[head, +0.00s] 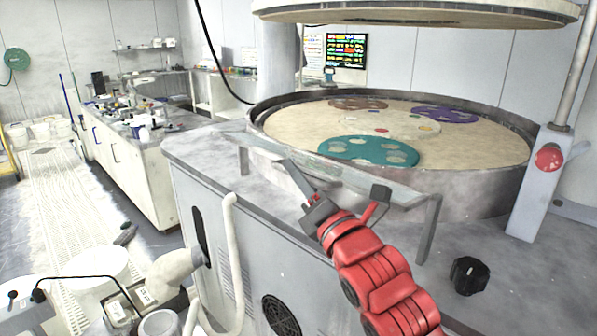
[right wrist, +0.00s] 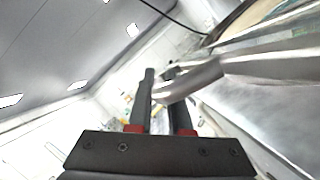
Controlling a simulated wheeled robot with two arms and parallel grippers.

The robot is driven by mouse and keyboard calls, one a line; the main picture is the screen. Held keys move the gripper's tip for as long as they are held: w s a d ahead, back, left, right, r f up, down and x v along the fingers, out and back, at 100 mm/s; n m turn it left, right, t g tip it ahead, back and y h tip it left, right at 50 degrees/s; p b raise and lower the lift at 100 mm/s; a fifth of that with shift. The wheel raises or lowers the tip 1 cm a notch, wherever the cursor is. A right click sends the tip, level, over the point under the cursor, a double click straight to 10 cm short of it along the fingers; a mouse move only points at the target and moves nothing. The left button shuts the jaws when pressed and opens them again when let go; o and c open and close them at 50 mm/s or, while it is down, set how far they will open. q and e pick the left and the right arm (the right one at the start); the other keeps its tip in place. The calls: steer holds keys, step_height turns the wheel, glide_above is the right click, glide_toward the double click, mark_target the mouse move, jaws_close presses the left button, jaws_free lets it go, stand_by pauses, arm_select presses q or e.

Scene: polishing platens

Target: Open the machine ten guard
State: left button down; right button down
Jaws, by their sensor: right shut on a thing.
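The machine ten guard (head: 395,190) is a low, clear panel in a grey frame along the front of the round polishing platen (head: 290,130). It lies nearly flat, with a short leg at each end. My red right arm reaches in from the lower right, and its gripper (head: 296,178) is at the guard's front edge, shut on it. In the right wrist view the dark fingers (right wrist: 163,90) are on either side of a pale metal bar (right wrist: 205,72), which looks like part of the guard. The exact contact is partly hidden. My left gripper is not in view.
Teal (head: 368,150), brown (head: 357,104) and purple (head: 444,115) carriers lie on the platen. A large round lid (head: 420,12) hangs above. A red button (head: 548,158) is on the right post, and a black knob (head: 468,275) stands at the front right.

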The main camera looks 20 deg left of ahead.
stand_by(0.3)
steer(key=c, duration=0.8)
jaws_free()
steer(key=shift+c, duration=0.2)
steer(key=shift+d, duration=0.1)
steer(key=shift+s+d+f, duration=0.15)
steer(key=shift+d, duration=0.05)
steer(key=b+v, duration=1.6)
steer(key=shift+s+d+b, duration=0.25)
steer(key=shift+s+b, duration=0.05)
steer(key=shift+b, duration=0.1)
